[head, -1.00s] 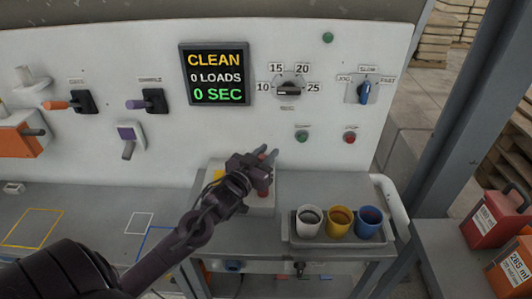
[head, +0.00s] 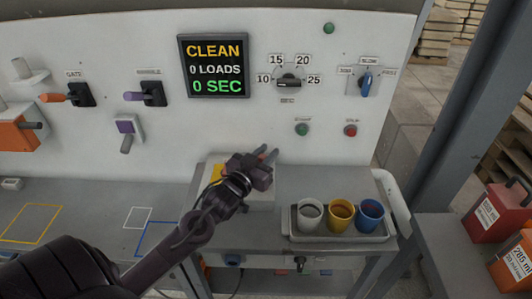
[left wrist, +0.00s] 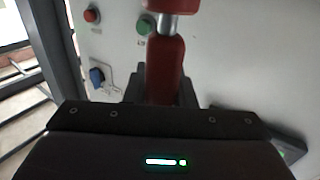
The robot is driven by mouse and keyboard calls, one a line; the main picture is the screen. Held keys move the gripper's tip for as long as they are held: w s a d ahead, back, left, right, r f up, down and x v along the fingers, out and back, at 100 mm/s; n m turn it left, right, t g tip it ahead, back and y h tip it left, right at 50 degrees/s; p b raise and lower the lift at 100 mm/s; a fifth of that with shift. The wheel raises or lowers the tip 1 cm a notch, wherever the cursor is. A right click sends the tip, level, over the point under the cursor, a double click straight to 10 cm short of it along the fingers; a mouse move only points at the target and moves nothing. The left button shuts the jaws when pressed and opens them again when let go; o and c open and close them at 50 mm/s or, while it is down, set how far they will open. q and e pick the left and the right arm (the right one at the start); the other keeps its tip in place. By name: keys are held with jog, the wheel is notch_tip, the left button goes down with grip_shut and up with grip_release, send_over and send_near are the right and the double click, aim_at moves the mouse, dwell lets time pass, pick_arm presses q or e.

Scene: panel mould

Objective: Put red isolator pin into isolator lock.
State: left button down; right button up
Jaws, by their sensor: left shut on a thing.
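My left gripper (head: 266,154) is in the head view, over the pale box with a yellow patch (head: 217,172) at the back of the bench. In the left wrist view it is shut on the red isolator pin (left wrist: 166,68). The pin has a red handle and a silver band near the top of that picture. In the head view my gripper and wrist hide most of the pin. I cannot make out the isolator lock for certain; the pale box is partly covered by my arm. My right gripper is not in view.
A tray (head: 340,237) with white, yellow and blue cups stands to the right of my gripper. The white panel behind carries a display (head: 215,66), a dial (head: 289,83), a green button (head: 302,129) and a red button (head: 351,130). The left bench has free room.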

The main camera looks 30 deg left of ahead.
pick_arm(q)
jog(key=shift+f+b, duration=0.35)
jog(key=shift+f, duration=0.35)
jog(key=c, duration=1.1)
grip_release()
jog(key=shift+r, duration=0.1)
jog(key=shift+s, duration=0.1)
jog(key=s+b, duration=0.1)
jog(key=s, duration=0.5)
jog(key=shift+s, duration=0.25)
jog(key=shift+s+d, duration=0.1)
jog(key=shift+s, duration=0.5)
